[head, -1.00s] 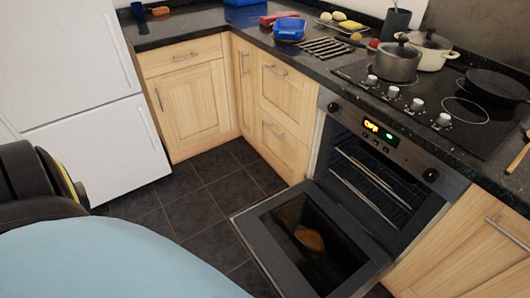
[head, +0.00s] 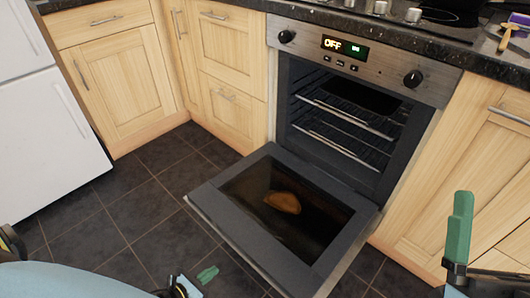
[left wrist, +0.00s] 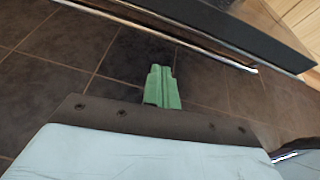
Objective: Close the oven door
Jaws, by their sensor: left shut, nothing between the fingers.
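The oven (head: 350,110) is set into the counter front, and its cavity with wire racks shows. Its door (head: 225,215) is folded down, open, with dark glass facing up. My left gripper (head: 208,274) is low over the floor tiles, left of the door's outer edge and apart from it in the head view. Its green fingers are shut and empty. In the left wrist view the fingers (left wrist: 162,88) point toward the dark door edge and its chrome handle bar (left wrist: 180,38). My right gripper (head: 460,228) is upright right of the door; only one green finger shows clearly.
A brownish oval patch (head: 283,202) shows on the door glass; I cannot tell whether it is a reflection. Wooden cabinets (head: 130,80) flank the oven and a white fridge (head: 45,130) stands left. The tiled floor (head: 130,225) left of the door is clear.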

